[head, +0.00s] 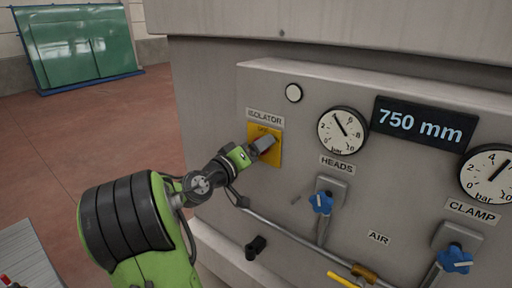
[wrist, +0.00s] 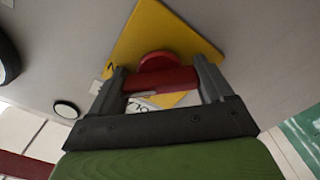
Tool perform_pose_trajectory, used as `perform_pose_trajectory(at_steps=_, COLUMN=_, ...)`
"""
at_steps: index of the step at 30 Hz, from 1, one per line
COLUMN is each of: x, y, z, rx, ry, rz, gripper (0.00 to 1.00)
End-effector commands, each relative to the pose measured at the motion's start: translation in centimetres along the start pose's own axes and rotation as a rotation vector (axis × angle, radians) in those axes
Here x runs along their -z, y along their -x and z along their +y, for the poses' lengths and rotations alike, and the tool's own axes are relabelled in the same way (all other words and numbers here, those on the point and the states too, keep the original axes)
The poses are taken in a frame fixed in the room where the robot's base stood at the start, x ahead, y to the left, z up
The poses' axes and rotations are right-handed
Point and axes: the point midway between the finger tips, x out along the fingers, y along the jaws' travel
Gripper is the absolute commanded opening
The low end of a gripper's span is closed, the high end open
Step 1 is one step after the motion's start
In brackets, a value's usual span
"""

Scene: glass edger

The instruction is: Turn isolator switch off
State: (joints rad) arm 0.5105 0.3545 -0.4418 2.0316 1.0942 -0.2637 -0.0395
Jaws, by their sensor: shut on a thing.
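The isolator switch has a yellow plate (head: 265,133) on the grey machine panel, under a label reading ISOLATOR (head: 265,118). Its plate also shows in the wrist view (wrist: 170,38). The red switch handle (wrist: 165,72) stands out from the plate between my two fingers. My gripper (wrist: 161,80) is shut on this red handle. In the head view my gripper (head: 262,146) is at the plate and hides the handle and part of the plate. I cannot clearly tell which position the handle points to.
Right of the switch are a HEADS gauge (head: 343,131), a blue valve knob (head: 321,202), a 750 mm display (head: 424,124) and a CLAMP gauge (head: 490,172). Pipes (head: 290,236) run below. Open red floor (head: 120,130) lies left, with green glass sheets (head: 84,50) behind.

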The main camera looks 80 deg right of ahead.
Motion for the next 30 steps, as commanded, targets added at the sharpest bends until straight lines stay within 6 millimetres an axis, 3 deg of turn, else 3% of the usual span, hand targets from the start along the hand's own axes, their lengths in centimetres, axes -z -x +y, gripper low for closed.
perform_pose_trajectory(at_steps=18, x=0.14, y=0.01, z=0.20, rx=0.001, ry=0.561, rz=-0.003, gripper=0.50)
perform_pose_trajectory(at_steps=30, x=0.08, y=0.02, z=0.08, rx=0.002, ry=0.753, rz=-0.001, gripper=0.50)
